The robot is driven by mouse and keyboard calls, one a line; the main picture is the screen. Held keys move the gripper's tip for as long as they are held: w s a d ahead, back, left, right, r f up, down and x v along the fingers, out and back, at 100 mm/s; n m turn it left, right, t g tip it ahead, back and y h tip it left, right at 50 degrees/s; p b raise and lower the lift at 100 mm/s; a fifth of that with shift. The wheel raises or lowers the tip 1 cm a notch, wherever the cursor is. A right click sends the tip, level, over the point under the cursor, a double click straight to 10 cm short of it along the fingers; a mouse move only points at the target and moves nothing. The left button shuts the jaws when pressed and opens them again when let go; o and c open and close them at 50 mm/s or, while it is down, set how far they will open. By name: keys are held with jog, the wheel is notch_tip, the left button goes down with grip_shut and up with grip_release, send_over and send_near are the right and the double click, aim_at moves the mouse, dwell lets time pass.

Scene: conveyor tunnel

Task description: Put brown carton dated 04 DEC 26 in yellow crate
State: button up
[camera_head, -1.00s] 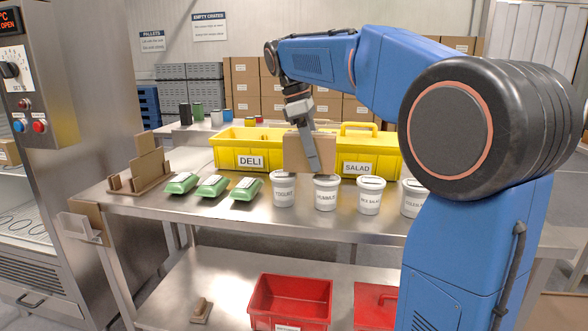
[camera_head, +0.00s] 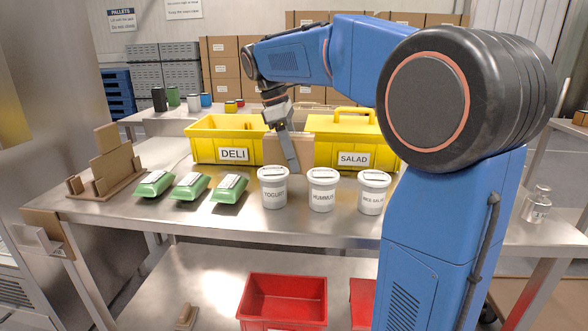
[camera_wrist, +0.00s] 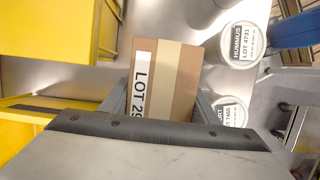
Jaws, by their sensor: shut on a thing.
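My gripper (camera_head: 291,158) is shut on a brown carton (camera_head: 300,150), held upright above the table in front of the gap between two yellow crates. The wrist view shows the carton (camera_wrist: 178,85) between the fingers, with a tan tape strip and a white label reading "LOT 29…", partly cut off. No date is readable. The yellow DELI crate (camera_head: 203,150) is open-topped, to the left of the carton. The yellow SALAD crate (camera_head: 325,157) is to the right and has a lid with a handle.
White tubs labelled YOGURT (camera_head: 273,187), HUMMUS (camera_head: 322,190) and another stand along the table's front. Three green packs (camera_head: 190,186) lie left of them. A brown rack (camera_head: 108,175) holds brown upright pieces at far left. A red bin (camera_head: 285,300) is on the lower shelf.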

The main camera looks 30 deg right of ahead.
jog(key=shift+f, duration=1.95)
jog(key=o, duration=1.6)
jog(key=shift+f, duration=0.15)
jog(key=shift+o, duration=0.6)
jog(key=v, duration=1.2)
jog(key=shift+s, duration=0.1)
jog(key=shift+t+y, duration=0.6)
jog(key=shift+y, duration=0.2)
jog(key=r, duration=0.4)
jog(key=s+r, duration=0.1)
jog(key=r, duration=0.1)
jog(key=shift+d+r, duration=0.25)
jog(key=shift+r, duration=0.1)
jog(key=f, duration=0.7)
jog(key=s+d+f, duration=0.1)
jog(key=f, duration=0.3)
jog(key=shift+f, duration=0.1)
jog(key=shift+w+d+f, duration=0.15)
jog(key=shift+f, duration=1.3)
jog(key=shift+w+d+f, duration=0.1)
jog(key=shift+d+f, duration=0.1)
jog(key=shift+f, duration=1.3)
